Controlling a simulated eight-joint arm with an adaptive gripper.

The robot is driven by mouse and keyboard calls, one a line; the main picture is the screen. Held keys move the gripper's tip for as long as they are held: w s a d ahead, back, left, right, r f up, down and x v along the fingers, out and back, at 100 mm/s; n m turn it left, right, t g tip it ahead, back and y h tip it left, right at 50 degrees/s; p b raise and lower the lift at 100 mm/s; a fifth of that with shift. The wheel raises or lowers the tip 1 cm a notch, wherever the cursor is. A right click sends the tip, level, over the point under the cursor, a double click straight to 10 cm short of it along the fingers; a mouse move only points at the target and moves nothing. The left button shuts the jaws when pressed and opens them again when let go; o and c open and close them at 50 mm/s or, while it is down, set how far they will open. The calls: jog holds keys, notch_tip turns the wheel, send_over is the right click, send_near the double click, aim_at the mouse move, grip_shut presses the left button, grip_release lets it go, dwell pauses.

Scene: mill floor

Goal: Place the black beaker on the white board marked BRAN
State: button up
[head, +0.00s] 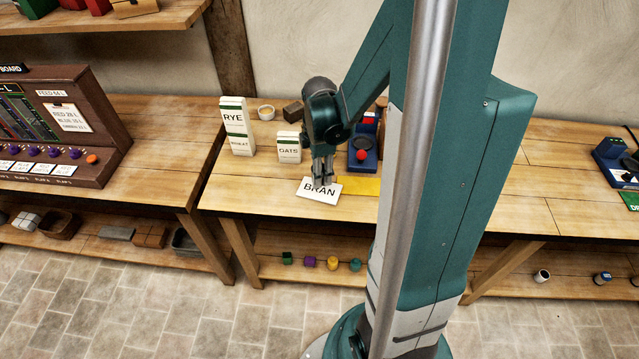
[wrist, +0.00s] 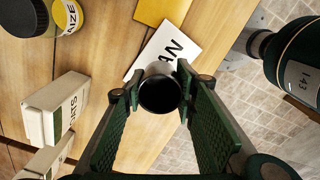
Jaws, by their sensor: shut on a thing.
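In the wrist view my gripper (wrist: 160,90) is shut on the black beaker (wrist: 159,94), a dark round shape between the two fingers. The white board (wrist: 165,50) lies partly behind the beaker there, with the letters AN showing. In the head view I cannot make out the beaker clearly at the fingertips. Whether the beaker touches the board or is just above it, I cannot tell.
White OATS (head: 288,147) and RYE (head: 236,127) boxes stand left of the board. A blue device with a red button (head: 361,156) stands behind it, and a yellow board (head: 360,186) lies to its right.

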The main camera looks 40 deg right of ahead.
aim_at(319, 190)
jog(key=shift+f, duration=0.3)
jog(key=shift+f+b, duration=0.35)
jog(key=shift+f, duration=1.6)
jog(key=shift+f, duration=0.2)
jog(key=o, duration=0.9)
jog(key=shift+r, duration=0.1)
jog(key=shift+r, duration=0.2)
jog(key=shift+r+p, duration=0.9)
jog(key=shift+r, duration=5)
